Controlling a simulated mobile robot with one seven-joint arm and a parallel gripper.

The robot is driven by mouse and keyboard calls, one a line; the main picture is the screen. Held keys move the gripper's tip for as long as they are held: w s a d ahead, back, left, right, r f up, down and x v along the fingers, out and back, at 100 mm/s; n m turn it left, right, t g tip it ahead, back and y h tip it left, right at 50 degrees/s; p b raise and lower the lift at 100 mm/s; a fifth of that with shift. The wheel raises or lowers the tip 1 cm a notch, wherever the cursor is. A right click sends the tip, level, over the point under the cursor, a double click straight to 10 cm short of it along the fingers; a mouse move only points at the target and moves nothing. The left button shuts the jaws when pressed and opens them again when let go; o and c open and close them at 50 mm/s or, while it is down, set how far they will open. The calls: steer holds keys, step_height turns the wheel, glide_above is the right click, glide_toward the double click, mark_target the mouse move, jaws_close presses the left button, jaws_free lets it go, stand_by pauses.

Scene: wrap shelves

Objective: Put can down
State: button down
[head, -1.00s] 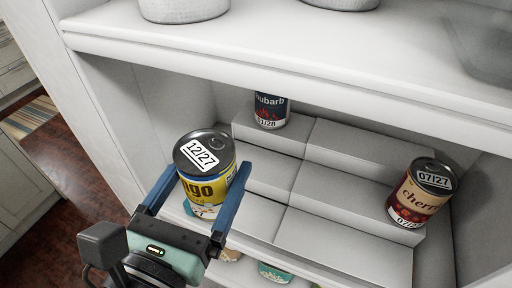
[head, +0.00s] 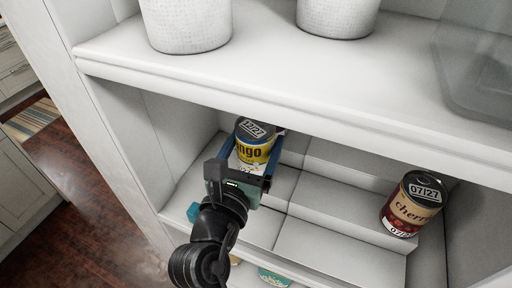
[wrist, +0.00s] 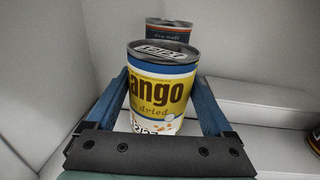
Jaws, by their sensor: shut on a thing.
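The mango can (head: 254,146) has a yellow and blue label and a dark lid marked 12/27. My gripper (head: 251,158) is shut on it, with a blue finger on each side, inside the shelf compartment at the left. In the wrist view the can (wrist: 160,92) stands upright between the fingers (wrist: 162,108). Its base is partly hidden by the gripper, so I cannot tell whether it touches the step. A rhubarb can (wrist: 169,30) stands right behind it. In the head view the mango can hides most of that can.
White stepped risers (head: 328,192) fill the compartment. A cherry can (head: 411,204) stands on a step at the right. The upper shelf (head: 270,66) hangs close above, with white textured pots (head: 187,22) on it. The middle steps are clear.

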steer(key=shift+f, duration=0.85)
steer(key=shift+w+d+f, duration=0.1)
steer(key=shift+w+f, duration=0.05)
steer(key=shift+f, duration=0.15)
jaws_free()
steer(key=shift+f, duration=0.2)
steer(key=shift+r, duration=0.1)
